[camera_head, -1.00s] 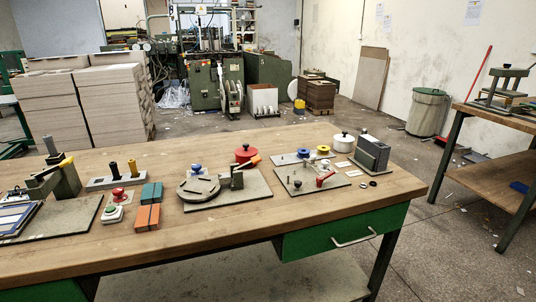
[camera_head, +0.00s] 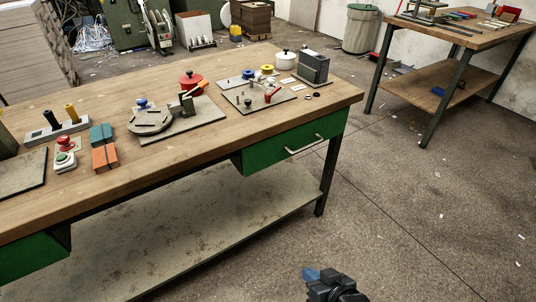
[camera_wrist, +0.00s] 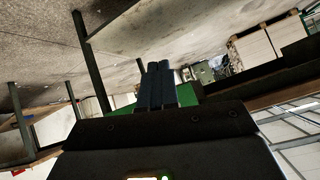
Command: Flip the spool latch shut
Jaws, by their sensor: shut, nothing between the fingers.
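My gripper (camera_head: 312,274) shows at the bottom of the head view, in front of the bench and apart from everything on it. In the wrist view its two dark blue fingers (camera_wrist: 157,85) are together and empty. On the bench, one grey plate (camera_head: 208,126) bears a round grey fixture (camera_head: 151,121) and an upright with an orange-tipped lever (camera_head: 193,91). A second plate (camera_head: 246,104) to its right bears small pegs and a red-handled lever (camera_head: 271,94). I cannot tell which of these is the spool latch, nor whether it is shut.
The wooden bench (camera_head: 250,137) has a green drawer (camera_head: 283,145) and a lower shelf (camera_head: 200,232). A block with black and yellow posts (camera_head: 57,132), a button box (camera_head: 65,162) and orange blocks (camera_head: 104,158) stand at left. A second table (camera_head: 470,75) is at right. Floor between is open.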

